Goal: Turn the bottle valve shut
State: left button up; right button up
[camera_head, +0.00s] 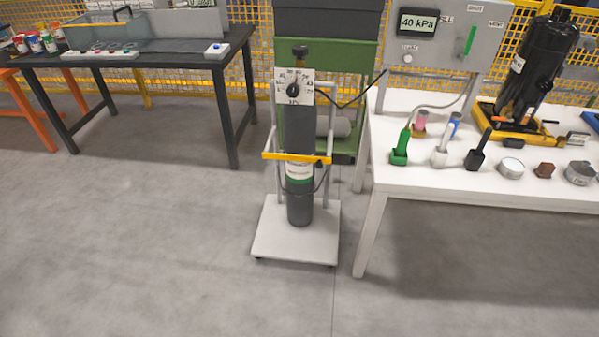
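The gas bottle (299,205) is a dark grey cylinder with a green band and a white label. It stands upright on a light grey trolley (275,243), behind a yellow bar (297,157). A dark hose leaves the plate toward the right. Neither of my grippers shows in this view.
A white table (400,190) on the right carries a black compressor (537,65), several small tools and tins, and a panel (455,30) reading 40 kPa. A dark table (200,62) stands at the left. The floor in front of the trolley is clear.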

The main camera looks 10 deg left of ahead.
aim_at(300, 51)
jog(key=z, duration=0.55)
jog(key=i+j+z, duration=0.2)
jog(key=j+z, duration=0.15)
jog(key=j, duration=0.3)
jog(key=i+j+z, duration=0.1)
jog(key=j+z, duration=0.25)
jog(key=j, duration=0.3)
jog(key=j+z, duration=0.4)
jog(key=j, duration=0.3)
